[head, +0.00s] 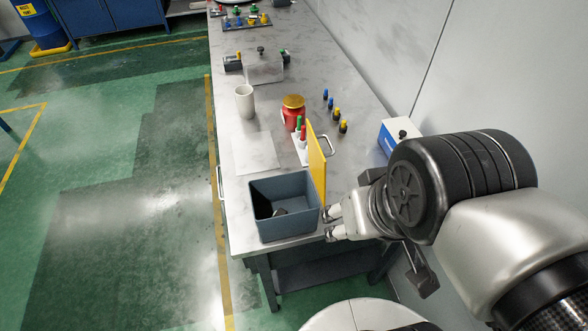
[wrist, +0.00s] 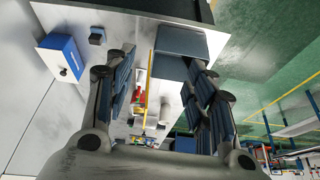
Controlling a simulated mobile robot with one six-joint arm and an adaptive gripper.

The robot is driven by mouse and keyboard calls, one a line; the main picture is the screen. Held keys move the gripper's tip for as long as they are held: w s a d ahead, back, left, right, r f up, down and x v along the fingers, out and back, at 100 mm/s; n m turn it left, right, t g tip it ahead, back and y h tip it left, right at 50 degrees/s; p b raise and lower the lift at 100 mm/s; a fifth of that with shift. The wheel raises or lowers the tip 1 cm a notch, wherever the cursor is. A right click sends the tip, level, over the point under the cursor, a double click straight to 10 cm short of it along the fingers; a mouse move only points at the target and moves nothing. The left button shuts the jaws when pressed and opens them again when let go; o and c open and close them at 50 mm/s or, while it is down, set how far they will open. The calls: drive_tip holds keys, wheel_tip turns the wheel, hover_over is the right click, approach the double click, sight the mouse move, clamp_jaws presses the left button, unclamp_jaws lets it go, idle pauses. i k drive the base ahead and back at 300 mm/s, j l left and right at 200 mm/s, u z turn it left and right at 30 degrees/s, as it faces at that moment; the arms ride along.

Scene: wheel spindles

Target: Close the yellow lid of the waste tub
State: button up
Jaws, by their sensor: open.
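The waste tub (head: 290,231) is a blue-grey open box at the near end of the bench, with some dark pieces inside. Its yellow lid (head: 317,168) stands upright along the tub's right side, so the tub is open. In the wrist view the tub (wrist: 182,42) is at the top centre and the lid (wrist: 150,82) shows nearly edge-on as a thin yellow strip. My gripper (head: 329,223) is open and empty, just right of the tub, beside the lid's lower near end. The wrist view shows its fingers (wrist: 160,82) spread apart. I cannot tell whether a finger touches the tub.
A red jar with a yellow top (head: 293,114), a white cup (head: 245,102) and small coloured pieces (head: 337,113) stand farther back. A blue-and-white box (head: 397,134) sits by the wall. A pale sheet (head: 254,152) lies behind the tub. The floor left of the bench is clear.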

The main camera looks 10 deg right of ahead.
sight(317, 163)
drive_tip(key=i+l+u, duration=0.1)
drive_tip(key=l+u, duration=0.3)
drive_tip(key=i+l+u, duration=0.1)
drive_tip(key=l+u, duration=0.65)
drive_tip(key=l, duration=0.1)
